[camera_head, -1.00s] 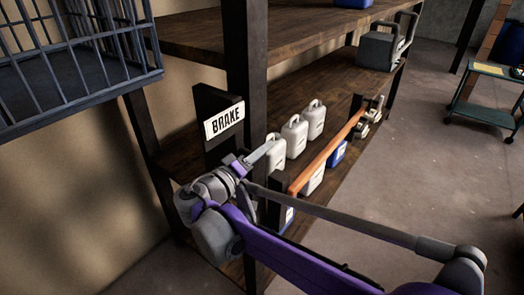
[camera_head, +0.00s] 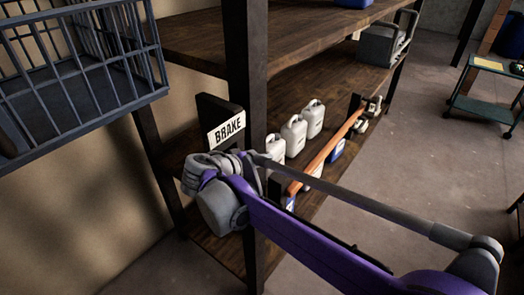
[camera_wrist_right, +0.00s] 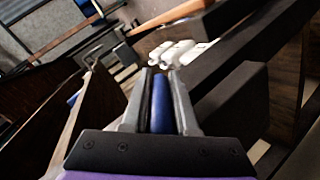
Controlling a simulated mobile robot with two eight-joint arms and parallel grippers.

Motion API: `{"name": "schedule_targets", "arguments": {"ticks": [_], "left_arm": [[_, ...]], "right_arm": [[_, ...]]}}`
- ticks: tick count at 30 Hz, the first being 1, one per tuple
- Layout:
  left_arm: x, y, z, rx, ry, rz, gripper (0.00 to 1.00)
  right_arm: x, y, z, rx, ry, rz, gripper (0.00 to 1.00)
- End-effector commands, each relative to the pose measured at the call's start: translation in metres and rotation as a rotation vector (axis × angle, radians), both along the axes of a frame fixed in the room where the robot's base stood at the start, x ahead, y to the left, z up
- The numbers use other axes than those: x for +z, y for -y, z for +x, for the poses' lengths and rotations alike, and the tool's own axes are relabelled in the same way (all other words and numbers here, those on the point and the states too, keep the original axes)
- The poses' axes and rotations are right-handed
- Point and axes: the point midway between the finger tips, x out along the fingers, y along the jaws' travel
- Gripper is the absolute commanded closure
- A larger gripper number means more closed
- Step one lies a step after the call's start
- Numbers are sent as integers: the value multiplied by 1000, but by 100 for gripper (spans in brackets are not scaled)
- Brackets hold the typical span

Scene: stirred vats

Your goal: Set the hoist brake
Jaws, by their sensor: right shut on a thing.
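A white sign reading BRAKE (camera_head: 227,129) is fixed to a dark upright panel (camera_head: 213,108) beside the shelf post. My right arm reaches in from the lower right, and its wrist is just below the sign. The wrist hides the fingers and most of what they hold in the head view. In the right wrist view my right gripper (camera_wrist_right: 161,74) is shut on a blue bar-like handle (camera_wrist_right: 159,108), which lies lengthwise between the two fingers. Where the handle joins the brake is hidden. My left gripper is not in view.
Several white jugs (camera_head: 293,136) stand on the lower wooden shelf (camera_head: 340,84), behind an orange rail (camera_head: 325,152). A dark shelf post (camera_head: 247,75) stands close to my wrist. A barred cage (camera_head: 82,92) hangs at the left. Open floor (camera_head: 425,140) lies at right.

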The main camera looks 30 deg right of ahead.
Motion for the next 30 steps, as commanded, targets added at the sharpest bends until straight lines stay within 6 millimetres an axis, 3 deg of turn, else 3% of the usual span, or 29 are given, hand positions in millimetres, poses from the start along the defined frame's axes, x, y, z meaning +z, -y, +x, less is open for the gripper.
{"name": "schedule_targets", "arguments": {"ticks": [3, 12, 30], "left_arm": [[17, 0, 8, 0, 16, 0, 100], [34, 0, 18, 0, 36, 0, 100], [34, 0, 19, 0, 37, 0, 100]], "right_arm": [[4, 0, 1, -2, -37, 103, 100], [-4, -5, -1, -3, -147, 366, 100], [-13, -17, -6, -2, -349, 848, 100]]}}
